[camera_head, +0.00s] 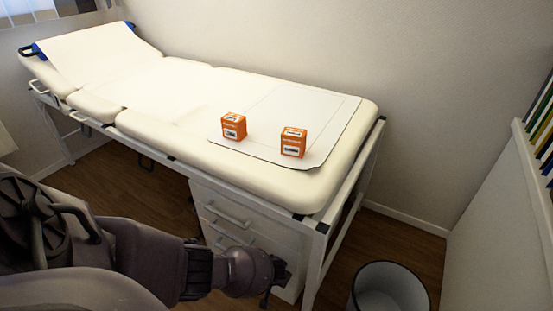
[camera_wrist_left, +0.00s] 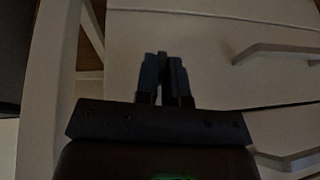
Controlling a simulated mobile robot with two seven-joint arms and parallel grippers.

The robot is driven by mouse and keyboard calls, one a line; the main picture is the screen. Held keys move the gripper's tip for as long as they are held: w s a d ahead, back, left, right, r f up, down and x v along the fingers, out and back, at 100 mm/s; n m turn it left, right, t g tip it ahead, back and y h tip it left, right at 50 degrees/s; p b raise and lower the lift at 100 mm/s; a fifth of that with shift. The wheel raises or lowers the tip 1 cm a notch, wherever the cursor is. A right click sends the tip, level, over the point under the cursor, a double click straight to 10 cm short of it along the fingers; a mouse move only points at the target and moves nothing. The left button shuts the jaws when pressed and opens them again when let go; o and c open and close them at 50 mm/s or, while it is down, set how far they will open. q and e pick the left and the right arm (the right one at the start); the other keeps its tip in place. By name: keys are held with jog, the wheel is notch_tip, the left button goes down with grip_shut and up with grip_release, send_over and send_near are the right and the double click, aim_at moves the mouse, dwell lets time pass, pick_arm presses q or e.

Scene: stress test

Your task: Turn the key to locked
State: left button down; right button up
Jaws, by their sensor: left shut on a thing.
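My left gripper (camera_wrist_left: 163,85) is in front of the white drawer cabinet's (camera_wrist_left: 200,35) upper drawer, near its left edge, in the left wrist view. Its two dark fingers are close together, shut on a thin dark piece (camera_wrist_left: 163,62) between them, which I take to be the key. The fingers hide most of it, and its turn angle and the lock behind it cannot be made out. In the head view my left gripper (camera_head: 276,278) is at the cabinet's (camera_head: 235,205) front, low at its right side. My right gripper is not in view.
Drawer handles (camera_wrist_left: 275,51) stick out to the right of the gripper. The white bed frame leg (camera_head: 316,262) stands close by. Two orange boxes (camera_head: 233,126) (camera_head: 293,142) sit on the padded bed (camera_head: 180,100) above. A bin (camera_head: 388,288) stands on the floor at right.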

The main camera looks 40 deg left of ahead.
pick_arm(q)
jog(key=shift+d+f+m+g+y+b, duration=0.25)
jog(key=shift+m+y+b, duration=0.35)
jog(key=shift+y+b, duration=1.3)
jog(key=shift+d+f+m+g+y+b, duration=0.15)
jog(key=shift+m+y+b, duration=0.75)
jog(key=shift+y, duration=1.65)
jog(key=shift+d+f+m+g+y+b, duration=0.15)
jog(key=shift+f+m+g+y+b, duration=0.15)
jog(key=shift+y+b, duration=1.75)
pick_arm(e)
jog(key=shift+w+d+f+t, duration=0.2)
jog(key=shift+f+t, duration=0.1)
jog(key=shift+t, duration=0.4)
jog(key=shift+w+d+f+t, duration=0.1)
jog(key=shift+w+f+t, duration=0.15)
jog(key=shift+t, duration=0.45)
pick_arm(q)
jog(key=shift+w+y, duration=0.1)
jog(key=shift+y, duration=0.4)
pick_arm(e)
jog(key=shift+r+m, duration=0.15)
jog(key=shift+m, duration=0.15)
pick_arm(q)
jog(key=c, duration=1.2)
grip_release()
